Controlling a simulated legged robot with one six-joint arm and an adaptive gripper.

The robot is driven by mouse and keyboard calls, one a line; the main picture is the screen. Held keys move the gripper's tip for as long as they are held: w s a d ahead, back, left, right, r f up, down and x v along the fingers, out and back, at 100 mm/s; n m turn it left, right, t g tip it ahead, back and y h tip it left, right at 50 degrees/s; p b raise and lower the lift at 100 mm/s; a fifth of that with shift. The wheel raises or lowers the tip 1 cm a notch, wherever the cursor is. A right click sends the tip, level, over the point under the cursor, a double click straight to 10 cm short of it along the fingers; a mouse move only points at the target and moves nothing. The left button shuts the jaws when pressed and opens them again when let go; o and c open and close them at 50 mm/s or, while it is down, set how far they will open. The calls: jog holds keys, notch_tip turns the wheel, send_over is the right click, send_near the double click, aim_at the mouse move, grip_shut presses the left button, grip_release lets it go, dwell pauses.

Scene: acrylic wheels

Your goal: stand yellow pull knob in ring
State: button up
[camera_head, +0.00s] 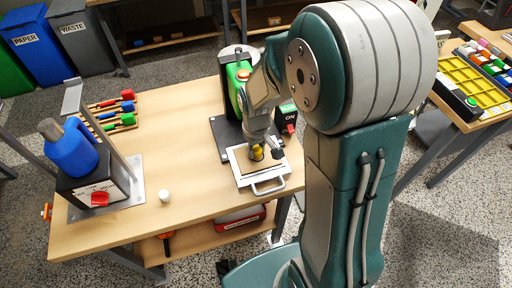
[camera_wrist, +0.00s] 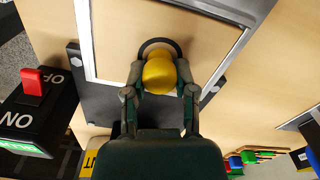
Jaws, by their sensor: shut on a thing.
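The yellow pull knob (camera_wrist: 158,74) is round-headed and sits between the fingers of my gripper (camera_wrist: 160,90), which is shut on it. A dark ring (camera_wrist: 160,42) lies on the wood-coloured panel just beyond the knob in the wrist view. The knob and fingers hide the ring's near part. I cannot tell whether the knob's base is inside the ring or above it. In the head view my gripper (camera_head: 264,150) points down over the white-framed panel (camera_head: 240,170), and the yellow knob (camera_head: 257,154) shows there small and partly covered.
A metal handle (camera_head: 268,187) sticks out at the panel's front. A switch box with a red rocker (camera_wrist: 33,82) is close by.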

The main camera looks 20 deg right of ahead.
jog(key=o, duration=0.9)
notch_tip(320, 180, up, 12)
jog(key=shift+f, duration=0.1)
dwell(0.4)
jog(key=s+r+m+t, duration=0.1)
jog(key=s+r+t, duration=0.1)
jog(key=s+r, duration=0.2)
jog(key=s+r+m+t, duration=0.2)
jog(key=s+r, duration=0.3)
jog(key=s, duration=0.5)
jog(key=shift+s+m+t, duration=0.3)
jog(key=shift+t, duration=0.5)
